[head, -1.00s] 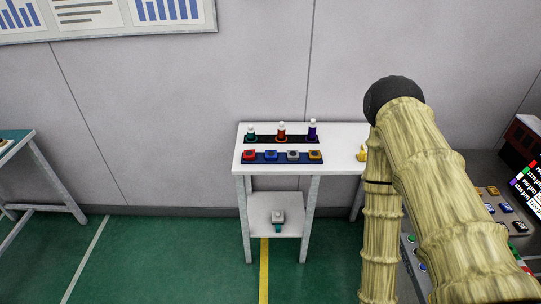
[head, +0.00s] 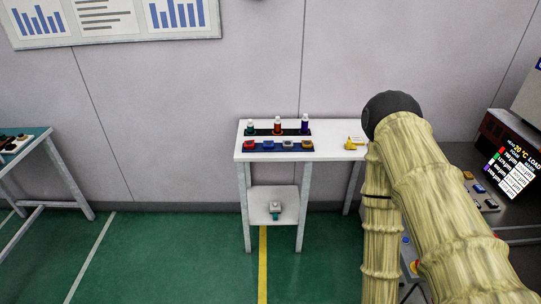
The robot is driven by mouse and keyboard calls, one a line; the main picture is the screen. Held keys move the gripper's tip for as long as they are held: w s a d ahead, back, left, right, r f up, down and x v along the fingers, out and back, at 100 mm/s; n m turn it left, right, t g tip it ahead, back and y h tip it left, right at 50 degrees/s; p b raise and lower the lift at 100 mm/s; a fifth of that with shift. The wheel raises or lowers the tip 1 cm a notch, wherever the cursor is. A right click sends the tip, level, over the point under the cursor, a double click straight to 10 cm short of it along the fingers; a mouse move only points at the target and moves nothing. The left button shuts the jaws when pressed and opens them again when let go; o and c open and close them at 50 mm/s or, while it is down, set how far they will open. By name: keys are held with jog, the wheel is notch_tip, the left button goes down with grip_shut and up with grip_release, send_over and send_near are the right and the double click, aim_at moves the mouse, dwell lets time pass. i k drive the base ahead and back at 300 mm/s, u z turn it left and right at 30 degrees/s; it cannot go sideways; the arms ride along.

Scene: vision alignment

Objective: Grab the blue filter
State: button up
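A blue block-shaped piece, which looks like the blue filter (head: 268,145), sits in a dark blue strip holder on the white table (head: 328,152). A red piece (head: 249,145) is to its left, and a grey piece (head: 288,144) and an orange-yellow piece (head: 307,144) are to its right. My arm, in a tan ribbed cover, fills the right of the head view. My gripper is not visible, so its distance from the blue filter cannot be seen.
A yellow item (head: 350,144) lies at the table's right. A lower shelf (head: 262,207) holds a small grey-and-teal object. A console with a screen (head: 510,165) stands at right. Green floor is open in front.

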aim_at(269, 144)
jog(key=z, duration=0.4)
jog(key=i, duration=0.9)
jog(key=u, duration=0.45)
